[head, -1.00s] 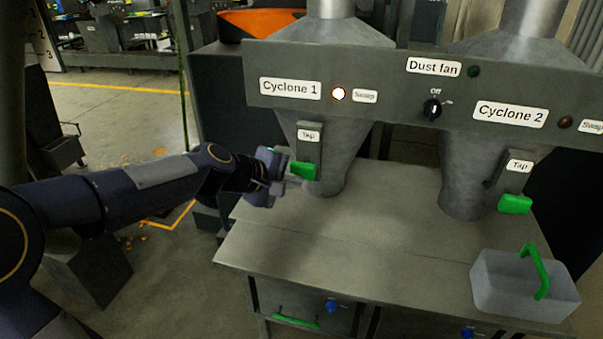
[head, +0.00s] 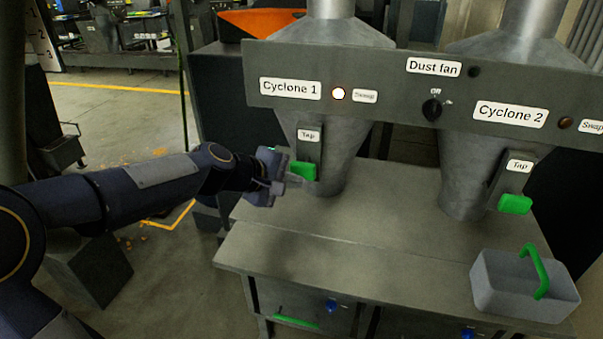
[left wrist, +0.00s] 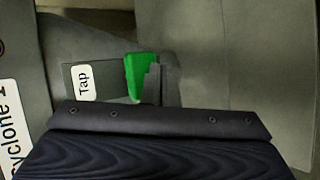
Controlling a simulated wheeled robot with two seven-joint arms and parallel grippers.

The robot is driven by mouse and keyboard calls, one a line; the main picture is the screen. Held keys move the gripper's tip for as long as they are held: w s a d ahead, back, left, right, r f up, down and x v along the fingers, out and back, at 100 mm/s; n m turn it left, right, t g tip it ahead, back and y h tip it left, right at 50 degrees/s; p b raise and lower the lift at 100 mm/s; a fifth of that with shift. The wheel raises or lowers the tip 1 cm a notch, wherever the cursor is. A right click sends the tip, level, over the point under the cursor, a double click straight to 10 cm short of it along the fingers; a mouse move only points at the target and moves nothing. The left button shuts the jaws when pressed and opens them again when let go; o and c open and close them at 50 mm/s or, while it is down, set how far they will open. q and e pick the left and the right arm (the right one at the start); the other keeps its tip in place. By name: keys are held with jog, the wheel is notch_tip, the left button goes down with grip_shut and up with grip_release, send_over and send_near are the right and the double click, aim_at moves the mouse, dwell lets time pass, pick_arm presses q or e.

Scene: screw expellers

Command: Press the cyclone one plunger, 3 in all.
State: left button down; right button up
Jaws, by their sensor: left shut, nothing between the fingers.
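The cyclone one plunger is a green block (head: 303,171) below the "Tap" label on the left cone (head: 339,150). My left gripper (head: 296,181) is shut and empty, with its fingertips right at the green plunger's lower left side. In the left wrist view the green plunger (left wrist: 139,76) stands beside the shut grey fingers (left wrist: 155,84), which cover part of it. I cannot tell whether they touch. The "Cyclone 1" lamp (head: 339,94) is lit white. My right gripper is not in view.
Cyclone 2 has its own green plunger (head: 515,204) at the right. A grey bin with a green handle (head: 524,286) stands on the bench's front right. The dust fan knob (head: 432,109) is on the panel above. The bench top (head: 390,240) between is clear.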

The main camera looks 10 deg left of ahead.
aim_at(301, 173)
pick_arm(q)
jog(key=shift+w, duration=0.35)
jog(key=shift+w, duration=1.15)
dwell(1.1)
jog(key=shift+s, duration=1.55)
jog(key=shift+s+a+b, duration=0.1)
jog(key=shift+s+b, duration=0.25)
jog(key=shift+s, duration=2.15)
